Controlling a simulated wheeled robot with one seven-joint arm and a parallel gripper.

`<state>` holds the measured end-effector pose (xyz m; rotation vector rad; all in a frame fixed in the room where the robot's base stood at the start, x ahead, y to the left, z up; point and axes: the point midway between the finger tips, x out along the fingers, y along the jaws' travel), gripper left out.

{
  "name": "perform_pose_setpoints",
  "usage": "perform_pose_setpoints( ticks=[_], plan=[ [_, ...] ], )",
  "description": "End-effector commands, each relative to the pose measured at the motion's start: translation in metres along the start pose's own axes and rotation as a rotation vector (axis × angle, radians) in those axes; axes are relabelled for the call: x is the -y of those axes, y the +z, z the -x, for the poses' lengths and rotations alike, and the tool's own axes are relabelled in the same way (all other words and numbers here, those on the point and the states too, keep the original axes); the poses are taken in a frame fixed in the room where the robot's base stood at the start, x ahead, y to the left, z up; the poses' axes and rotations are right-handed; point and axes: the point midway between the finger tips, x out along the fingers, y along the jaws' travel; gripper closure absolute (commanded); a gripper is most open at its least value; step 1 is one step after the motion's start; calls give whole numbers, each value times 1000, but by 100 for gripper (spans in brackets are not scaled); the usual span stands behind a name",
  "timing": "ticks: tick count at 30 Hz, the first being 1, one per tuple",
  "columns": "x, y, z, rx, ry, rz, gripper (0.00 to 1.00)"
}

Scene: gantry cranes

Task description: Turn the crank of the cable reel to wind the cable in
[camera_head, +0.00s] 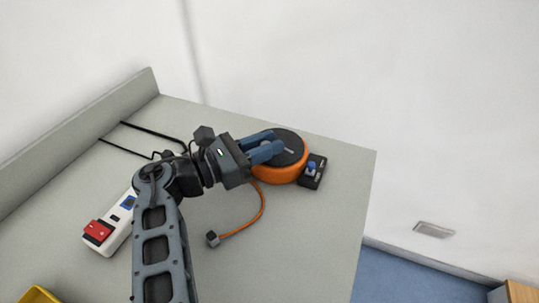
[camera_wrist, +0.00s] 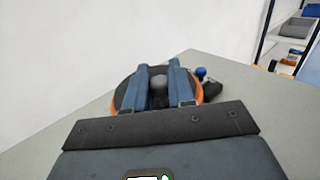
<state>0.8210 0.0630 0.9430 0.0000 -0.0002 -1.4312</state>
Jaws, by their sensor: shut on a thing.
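The cable reel (camera_head: 279,174) is an orange drum with a dark top, lying near the far right edge of the table. Its orange cable (camera_head: 262,206) curves out across the table to a grey plug (camera_head: 212,238). My gripper (camera_head: 276,146) reaches over the reel from the left. In the wrist view its two blue fingers (camera_wrist: 159,82) are shut on a dark knob (camera_wrist: 158,92) on the reel's top, which I take as the crank handle. The knob is mostly hidden by the fingers in the head view. The reel's orange rim also shows in the wrist view (camera_wrist: 113,114).
A dark box with a blue knob (camera_head: 312,167) stands right beside the reel. A white unit with a red switch (camera_head: 98,232) lies at left. A black cable runs behind my arm. A yellow container (camera_head: 38,295) is at the lower left. The table's front right is clear.

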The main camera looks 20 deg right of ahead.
Motion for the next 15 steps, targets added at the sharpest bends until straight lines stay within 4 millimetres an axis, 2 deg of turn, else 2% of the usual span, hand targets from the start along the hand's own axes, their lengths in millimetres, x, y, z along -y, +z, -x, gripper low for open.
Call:
perform_pose_setpoints(
  ticks=[6, 15],
  plan=[
    [-5, -2, 1, -2, -112, -1, 100],
    [-7, 0, 2, 0, -177, -1, 100]
  ],
)
